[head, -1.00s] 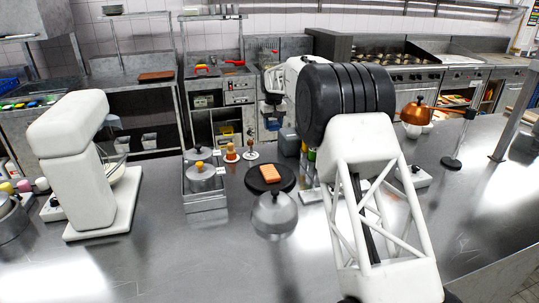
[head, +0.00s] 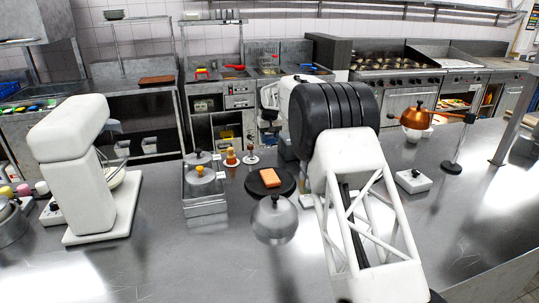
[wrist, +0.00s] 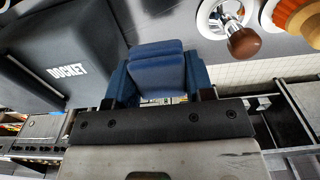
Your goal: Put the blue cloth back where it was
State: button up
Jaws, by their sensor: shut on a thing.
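The blue cloth (wrist: 157,72) is a folded, thick dark-blue bundle in the wrist view. It sits between the two fingers of my gripper (wrist: 157,97), which is shut on it. A printed strip shows at the cloth's near edge. In the head view my gripper (head: 268,128) is low behind the black joint of my arm, near the far edge of the counter; I cannot make out the cloth there. Whether the cloth touches a surface below is unclear.
A grey box marked DOCKET (wrist: 68,62) is left of the cloth in the wrist view. A brown-knobbed item (wrist: 245,42) is at right. On the counter are a black round board (head: 285,187), a domed lid (head: 274,222) and a metal pot tray (head: 205,207).

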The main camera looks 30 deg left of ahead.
aim_at(270, 158)
jog(key=shift+f, duration=1.1)
jog(key=shift+f, duration=2.5)
jog(key=shift+f, duration=0.15)
jog(key=o, duration=0.9)
jog(key=shift+c, duration=0.2)
jog(key=shift+r, duration=6.15)
